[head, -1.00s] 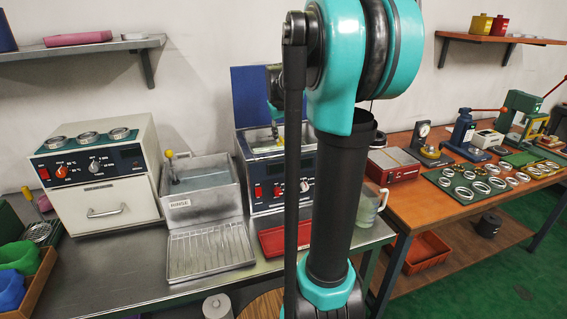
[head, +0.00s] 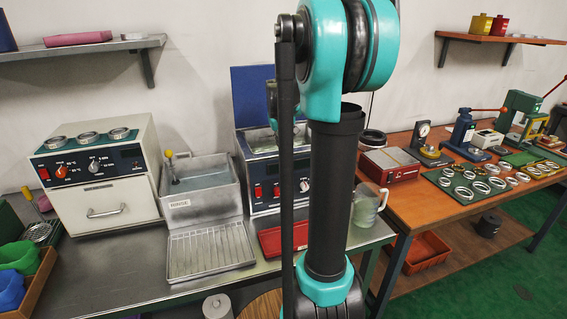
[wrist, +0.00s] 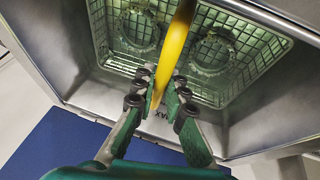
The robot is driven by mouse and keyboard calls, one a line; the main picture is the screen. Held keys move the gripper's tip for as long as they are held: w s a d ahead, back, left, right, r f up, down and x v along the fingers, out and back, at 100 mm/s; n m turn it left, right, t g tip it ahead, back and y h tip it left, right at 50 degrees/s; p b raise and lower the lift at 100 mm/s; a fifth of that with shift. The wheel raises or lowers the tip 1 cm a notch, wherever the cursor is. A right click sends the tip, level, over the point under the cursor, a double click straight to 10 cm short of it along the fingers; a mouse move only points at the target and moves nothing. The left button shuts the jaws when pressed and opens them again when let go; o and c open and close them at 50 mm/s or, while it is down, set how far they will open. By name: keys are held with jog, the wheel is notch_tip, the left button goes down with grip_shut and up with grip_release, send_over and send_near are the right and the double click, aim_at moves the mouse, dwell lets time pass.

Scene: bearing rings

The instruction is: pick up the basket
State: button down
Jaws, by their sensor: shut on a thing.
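The basket (wrist: 232,62) is a wire-mesh tray with a yellow handle (wrist: 176,48). In the wrist view it sits within the walls of a steel tank (wrist: 75,93), and round rings show in it. My gripper (wrist: 158,92) is shut on the yellow handle, one green finger on each side. Whether the basket touches the tank floor cannot be told. In the head view the cleaner holding the tank (head: 262,195) stands on the steel bench, its blue lid (head: 252,88) raised behind. My arm hides much of it, and the basket cannot be made out there.
A rinse basin (head: 200,190) with a ribbed drainboard stands left of the cleaner. A beige oven (head: 100,175) is further left. A red tray (head: 283,238) lies in front of the cleaner, and a clear jug (head: 367,205) stands to the right. Rings lie on the wooden table (head: 420,215).

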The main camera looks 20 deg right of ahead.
jog(key=shift+r, duration=0.1)
dwell(0.6)
notch_tip(320, 180, up, 20)
dwell(0.6)
dwell(1.1)
